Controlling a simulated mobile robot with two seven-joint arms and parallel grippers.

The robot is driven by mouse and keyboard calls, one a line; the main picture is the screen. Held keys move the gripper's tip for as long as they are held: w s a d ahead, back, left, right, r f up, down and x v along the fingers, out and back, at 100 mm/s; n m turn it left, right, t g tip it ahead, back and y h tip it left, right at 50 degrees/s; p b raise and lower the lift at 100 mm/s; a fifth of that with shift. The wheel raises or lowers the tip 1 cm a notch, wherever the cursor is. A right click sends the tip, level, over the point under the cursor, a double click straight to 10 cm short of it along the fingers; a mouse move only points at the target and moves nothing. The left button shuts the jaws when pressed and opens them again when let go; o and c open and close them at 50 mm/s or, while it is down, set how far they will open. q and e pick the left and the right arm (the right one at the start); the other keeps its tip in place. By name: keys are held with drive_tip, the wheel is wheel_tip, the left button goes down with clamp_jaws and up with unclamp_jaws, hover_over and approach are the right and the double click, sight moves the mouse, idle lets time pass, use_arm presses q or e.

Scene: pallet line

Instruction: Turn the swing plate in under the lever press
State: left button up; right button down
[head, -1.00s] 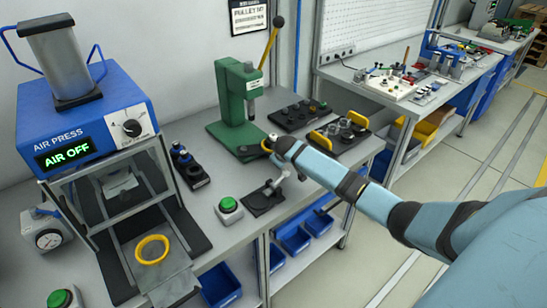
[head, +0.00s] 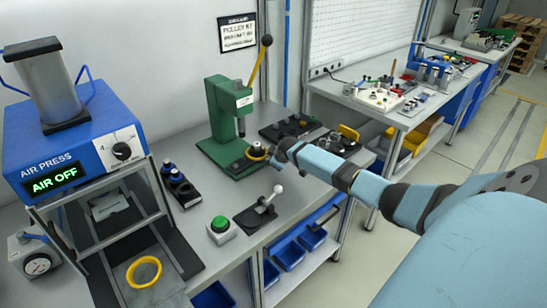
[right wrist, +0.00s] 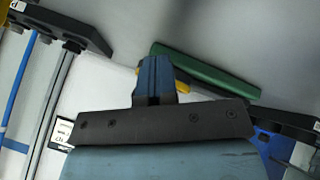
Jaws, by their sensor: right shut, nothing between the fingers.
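The green lever press (head: 222,108) stands on the bench against the wall, its yellow lever (head: 257,68) raised. A dark round plate (head: 241,164) lies low at its base, and a yellow ring with a dark centre (head: 257,152) sits just right of the ram (head: 241,128). I cannot tell how the swing plate joins these. My right gripper (head: 277,157) is shut and empty, close to the ring's right side; contact is unclear. In the right wrist view its blue fingers (right wrist: 155,77) are together, with yellow partly hidden behind them and the green press base (right wrist: 205,70) beyond. My left gripper is out of view.
Dark trays of parts (head: 290,127) and yellow-handled parts (head: 347,134) lie right of the press. A toggle clamp (head: 262,213) and a green button (head: 220,225) stand in front. The air press (head: 75,140) is at left; a black parts holder (head: 180,187) stands between.

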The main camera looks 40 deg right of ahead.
use_arm(q)
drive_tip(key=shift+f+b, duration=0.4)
drive_tip(key=shift+b, duration=0.05)
use_arm(e)
drive_tip(key=shift+w+d, duration=0.55)
drive_tip(key=shift+w, duration=0.35)
